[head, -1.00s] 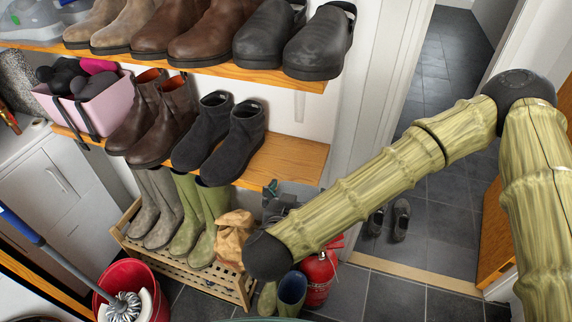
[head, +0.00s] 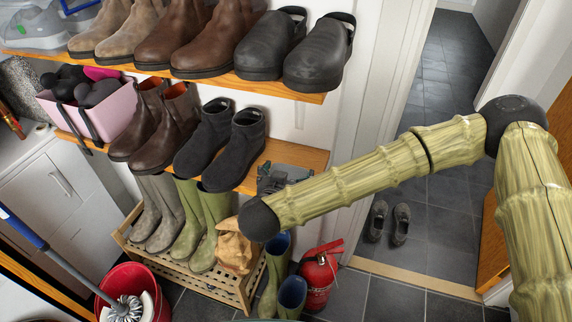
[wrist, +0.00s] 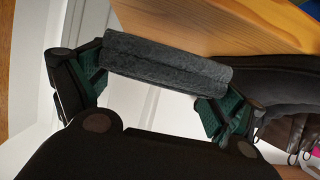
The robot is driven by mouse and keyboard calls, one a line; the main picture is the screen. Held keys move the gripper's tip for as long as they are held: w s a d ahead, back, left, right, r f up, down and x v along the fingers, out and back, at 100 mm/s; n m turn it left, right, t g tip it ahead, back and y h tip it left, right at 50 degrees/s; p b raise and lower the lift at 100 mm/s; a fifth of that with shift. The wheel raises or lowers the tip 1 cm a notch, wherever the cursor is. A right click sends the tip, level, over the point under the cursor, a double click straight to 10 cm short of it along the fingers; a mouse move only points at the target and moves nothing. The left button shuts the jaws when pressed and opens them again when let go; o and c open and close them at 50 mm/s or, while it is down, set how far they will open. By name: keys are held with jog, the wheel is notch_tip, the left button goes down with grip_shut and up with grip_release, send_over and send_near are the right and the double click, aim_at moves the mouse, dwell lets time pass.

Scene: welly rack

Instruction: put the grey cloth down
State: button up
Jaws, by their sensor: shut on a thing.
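The grey cloth (wrist: 168,62) is a dark grey, rolled-looking piece in the wrist view. It spans the gap between the two fingers of my gripper (wrist: 160,78), which is shut on it. In the head view my gripper (head: 288,178) is at the right end of the lower wooden shelf (head: 296,153), in front of its edge. I cannot make out the cloth clearly there. In the wrist view the shelf (wrist: 225,22) lies just beyond the cloth. I cannot tell whether they touch.
Dark ankle boots (head: 235,150) stand left of the shelf's bare right end. Green wellies (head: 200,220) and a tan bag (head: 235,250) sit on the low rack (head: 190,277). A red fire extinguisher (head: 318,275) stands on the floor. Clogs (head: 320,50) are on the shelf above.

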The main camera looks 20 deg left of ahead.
aim_at(285, 165)
jog(key=w, duration=0.1)
jog(key=w+a, duration=0.1)
jog(key=w, duration=0.1)
jog(key=w+a+p, duration=0.1)
jog(key=w, duration=0.1)
jog(key=shift+w+a+f, duration=0.15)
jog(key=shift+f, duration=0.05)
jog(key=shift+w+a+f+p, duration=0.1)
jog(key=shift+w+f+p, duration=0.15)
jog(key=shift+f, duration=0.3)
jog(key=shift+w+a+f+p, duration=0.15)
jog(key=shift+f+p, duration=0.15)
jog(key=shift+f, duration=0.25)
jog(key=shift+f+p, duration=0.25)
jog(key=shift+p, duration=0.4)
jog(key=shift+f, duration=0.3)
jog(key=shift+f, duration=0.1)
jog(key=o, duration=0.6)
jog(key=shift+o, duration=0.2)
jog(key=shift+f+b, duration=0.35)
jog(key=shift+b, duration=0.3)
jog(key=b+v, duration=0.2)
jog(key=v, duration=0.9)
jog(key=shift+b, duration=0.35)
